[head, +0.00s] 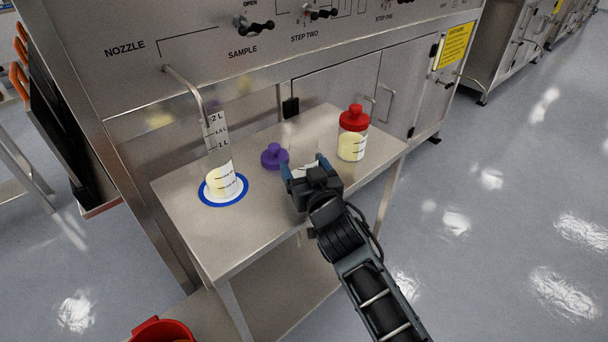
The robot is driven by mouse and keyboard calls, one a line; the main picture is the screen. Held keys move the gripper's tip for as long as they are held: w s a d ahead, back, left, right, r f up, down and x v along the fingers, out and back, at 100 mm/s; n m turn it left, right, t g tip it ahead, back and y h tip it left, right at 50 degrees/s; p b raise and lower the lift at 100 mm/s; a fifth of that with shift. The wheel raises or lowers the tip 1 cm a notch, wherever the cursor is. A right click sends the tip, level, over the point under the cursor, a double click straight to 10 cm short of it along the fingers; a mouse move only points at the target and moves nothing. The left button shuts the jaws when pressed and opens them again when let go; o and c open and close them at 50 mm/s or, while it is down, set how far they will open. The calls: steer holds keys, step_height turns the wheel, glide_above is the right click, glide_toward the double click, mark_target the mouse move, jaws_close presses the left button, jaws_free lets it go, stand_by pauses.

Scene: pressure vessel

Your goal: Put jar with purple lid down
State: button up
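A purple lid (274,156) with a knob lies on the steel table (245,235), apart from any jar in view. A clear jar (304,158) without a lid on it shows faintly between the blue fingertips of my gripper (304,167). The fingers are on both sides of the jar and appear closed on it. My gripper hides most of its lower part, so I cannot tell whether its base touches the table.
A jar with a red lid (352,135) and pale yellow contents stands right of my gripper. A marked beaker (219,165) stands on a blue-ringed white disc (208,201) under the nozzle (185,83). The table's front left is clear. A red bin (160,329) is below.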

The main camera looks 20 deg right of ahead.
steer(key=shift+f, duration=0.65)
steer(key=shift+f, duration=0.2)
steer(key=o, duration=1)
steer(key=shift+o, duration=0.2)
steer(key=shift+r, duration=0.1)
steer(key=shift+r, duration=0.15)
steer(key=shift+s, duration=0.35)
steer(key=s+b, duration=0.1)
steer(key=s, duration=1)
steer(key=shift+a+r, duration=0.25)
steer(key=shift+a, duration=0.2)
